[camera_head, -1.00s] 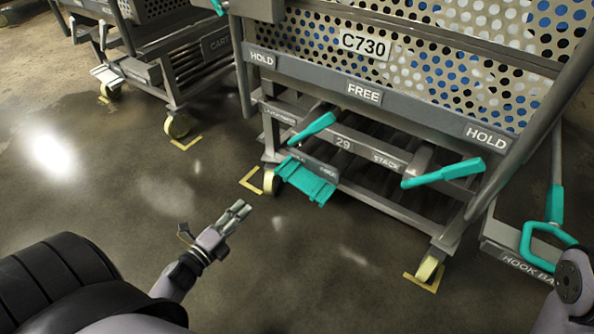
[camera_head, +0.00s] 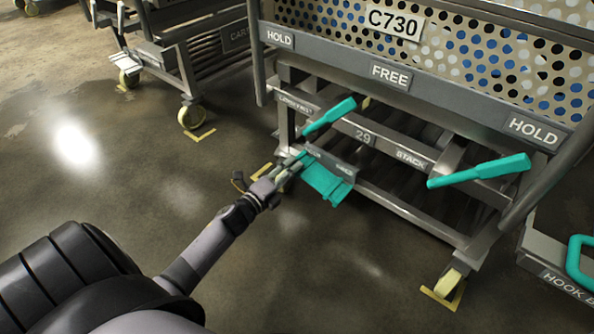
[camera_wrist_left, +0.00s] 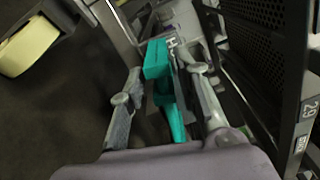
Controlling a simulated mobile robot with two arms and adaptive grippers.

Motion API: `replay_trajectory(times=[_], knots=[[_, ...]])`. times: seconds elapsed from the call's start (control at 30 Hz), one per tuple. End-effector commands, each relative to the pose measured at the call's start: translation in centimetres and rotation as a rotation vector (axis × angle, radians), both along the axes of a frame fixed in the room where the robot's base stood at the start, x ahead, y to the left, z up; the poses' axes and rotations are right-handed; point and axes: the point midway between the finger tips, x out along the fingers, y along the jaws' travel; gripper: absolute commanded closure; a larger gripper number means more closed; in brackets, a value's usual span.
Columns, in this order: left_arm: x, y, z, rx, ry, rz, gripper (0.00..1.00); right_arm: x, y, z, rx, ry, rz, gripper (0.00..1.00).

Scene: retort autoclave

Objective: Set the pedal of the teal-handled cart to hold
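The teal-handled cart C730 (camera_head: 390,75) stands at centre right, with HOLD, FREE and HOLD labels along its front bar. Its wide teal pedal (camera_head: 328,186) hangs low at the cart's left front corner, under a small labelled bar. My left gripper (camera_head: 292,170) is at the pedal's left end. In the left wrist view its fingers (camera_wrist_left: 160,85) are apart, with a teal part (camera_wrist_left: 157,60) between and beyond them and a label starting with H beside it. Whether they touch it I cannot tell. My right gripper is out of view.
Two teal levers, left (camera_head: 327,117) and right (camera_head: 480,170), stick out above the pedal. Another cart (camera_head: 185,45) stands at back left. A hook base (camera_head: 560,280) is at lower right. The floor in front is clear.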

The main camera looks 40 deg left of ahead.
Motion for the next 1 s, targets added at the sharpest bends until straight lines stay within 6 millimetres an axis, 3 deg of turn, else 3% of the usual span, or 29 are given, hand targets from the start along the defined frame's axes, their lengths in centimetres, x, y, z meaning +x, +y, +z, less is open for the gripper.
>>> replay_trajectory(times=[0.2, 0.57, 1.0], knots=[[2.6, -0.2, -0.2, 0.001, 0.000, 0.000, 0.70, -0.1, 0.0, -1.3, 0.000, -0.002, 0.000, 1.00], [3.1, -0.2, 0.0, 0.000, 0.001, 0.000, 0.70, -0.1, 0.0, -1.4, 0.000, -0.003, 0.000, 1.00], [3.1, -0.2, 0.0, 0.000, 0.001, 0.000, 0.99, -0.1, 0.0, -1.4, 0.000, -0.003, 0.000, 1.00]])
